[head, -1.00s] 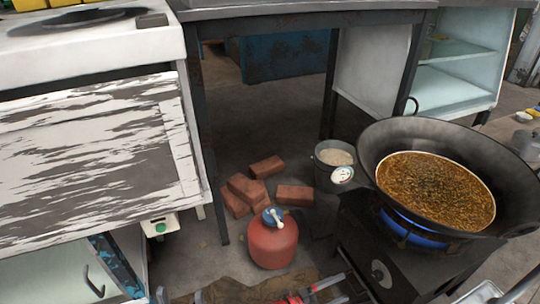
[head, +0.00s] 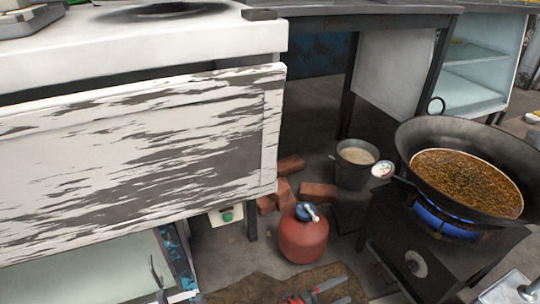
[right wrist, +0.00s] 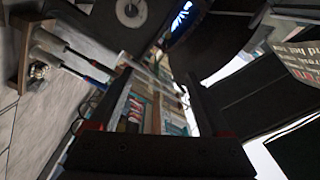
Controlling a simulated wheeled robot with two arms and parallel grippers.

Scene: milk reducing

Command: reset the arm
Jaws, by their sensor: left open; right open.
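My right gripper (right wrist: 160,82) shows in the right wrist view with its two fingers spread apart. It is open, and I see nothing held between the fingers. Tools and a jumble of small items show beyond them. I cannot make out my right gripper in the head view. My left gripper is in neither current view. The large black wok (head: 465,180) sits at the right on a burner stand (head: 405,250) with a blue flame (head: 445,222). Brown liquid fills its bottom.
A worn white cabinet (head: 140,150) fills the left. A red canister (head: 303,238), bricks (head: 318,195) and a grey bucket (head: 355,165) stand on the floor. Red-handled tools (head: 318,290) lie on a brown cloth (head: 270,287). A dark metal table (head: 370,20) stands behind.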

